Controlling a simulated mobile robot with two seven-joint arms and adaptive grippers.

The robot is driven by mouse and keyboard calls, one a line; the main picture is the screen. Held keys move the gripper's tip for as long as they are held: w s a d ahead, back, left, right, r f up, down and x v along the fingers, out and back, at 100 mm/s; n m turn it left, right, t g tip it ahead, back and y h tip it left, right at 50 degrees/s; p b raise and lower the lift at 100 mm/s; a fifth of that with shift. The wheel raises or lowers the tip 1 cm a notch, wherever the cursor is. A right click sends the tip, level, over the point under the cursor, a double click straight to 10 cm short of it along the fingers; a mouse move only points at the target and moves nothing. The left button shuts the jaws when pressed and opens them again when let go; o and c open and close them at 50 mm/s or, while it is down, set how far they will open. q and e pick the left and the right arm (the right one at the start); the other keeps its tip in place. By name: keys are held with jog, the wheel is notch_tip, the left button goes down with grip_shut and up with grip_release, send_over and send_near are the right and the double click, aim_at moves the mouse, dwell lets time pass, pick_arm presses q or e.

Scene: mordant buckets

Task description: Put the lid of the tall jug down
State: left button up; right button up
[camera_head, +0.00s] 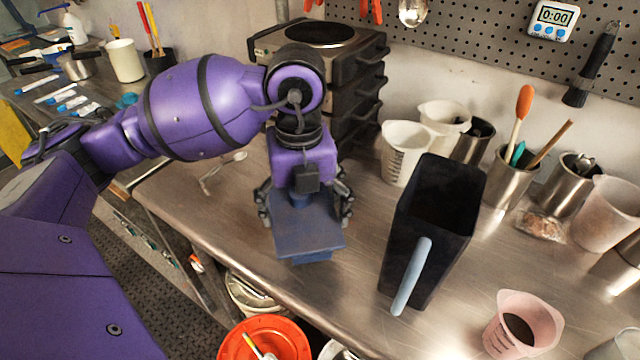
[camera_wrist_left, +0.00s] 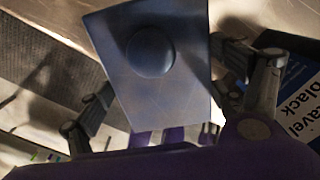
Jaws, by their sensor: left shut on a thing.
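My left gripper (camera_head: 305,207) is shut on the lid (camera_head: 306,234), a flat blue-grey square plate. In the left wrist view the lid (camera_wrist_left: 188,90) shows its round knob, with a finger on either side. The lid is held near the counter's front edge; its exact height above the steel is hard to tell. The tall jug (camera_head: 404,236) is black with a light blue handle and stands open on the counter, right of my gripper and apart from it. Part of its printed label shows in the left wrist view (camera_wrist_left: 300,92). My right gripper is out of view.
A stack of dark hot-plate units (camera_head: 358,90) stands behind my gripper. Pale measuring jugs (camera_head: 396,160) and steel utensil pots (camera_head: 505,180) line the back. A pink beaker (camera_head: 520,330) is front right. Bare steel (camera_head: 352,262) lies between lid and jug. An orange bucket (camera_head: 285,335) is below the front edge.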

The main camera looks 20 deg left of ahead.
aim_at(302, 205)
pick_arm(q)
jog(key=w+a+f, duration=0.1)
jog(key=w+f, duration=0.1)
jog(key=w+a+f, duration=0.1)
jog(key=f, duration=0.1)
jog(key=w+a+f, duration=0.1)
jog(key=w+f, duration=0.1)
jog(key=shift+w+a, duration=0.3)
jog(key=shift+w+a+f, duration=0.15)
jog(key=shift+w+f, duration=0.1)
jog(key=shift+f, duration=0.1)
jog(key=shift+w+a+f, duration=0.1)
jog(key=shift+f, duration=0.8)
jog(key=shift+w+a+f, duration=0.1)
jog(key=shift+f, duration=0.75)
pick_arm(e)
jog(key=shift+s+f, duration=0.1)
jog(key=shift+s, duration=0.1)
pick_arm(q)
jog(key=shift+f, duration=0.1)
jog(key=shift+f, duration=0.15)
jog(key=o, duration=0.9)
jog(key=shift+o, duration=0.4)
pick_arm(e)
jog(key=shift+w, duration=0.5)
